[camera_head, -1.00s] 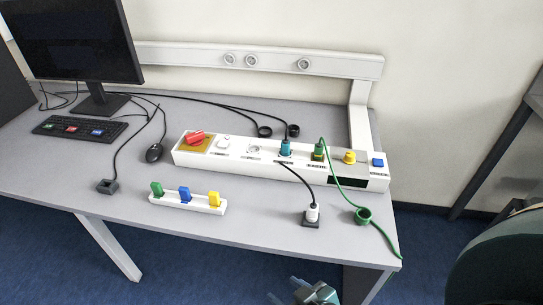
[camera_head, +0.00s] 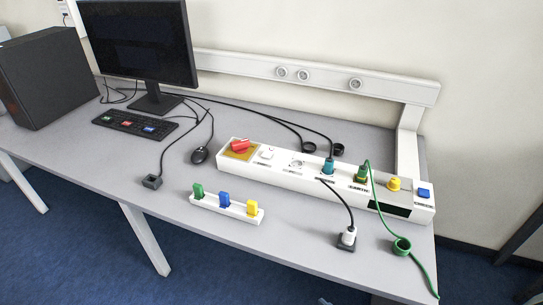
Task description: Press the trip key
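A black keyboard (camera_head: 136,124) lies at the left of the table in the head view, with a green, a red and a blue key standing out. The lettering on these keys is too small to read, so I cannot tell which is the trip key. A long white panel (camera_head: 285,180) at the right carries a red switch on a yellow plate (camera_head: 240,147), a yellow knob (camera_head: 393,184) and a blue button (camera_head: 424,193). Only a small grey tip, probably of my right gripper (camera_head: 325,301), shows at the bottom edge. My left gripper is not in view.
A monitor (camera_head: 138,45) stands behind the keyboard, a computer case (camera_head: 50,76) to its left. A mouse (camera_head: 199,155), a white rack with coloured plugs (camera_head: 232,212), a black plug (camera_head: 347,240) and a green cable (camera_head: 403,246) lie on the table. The front left tabletop is clear.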

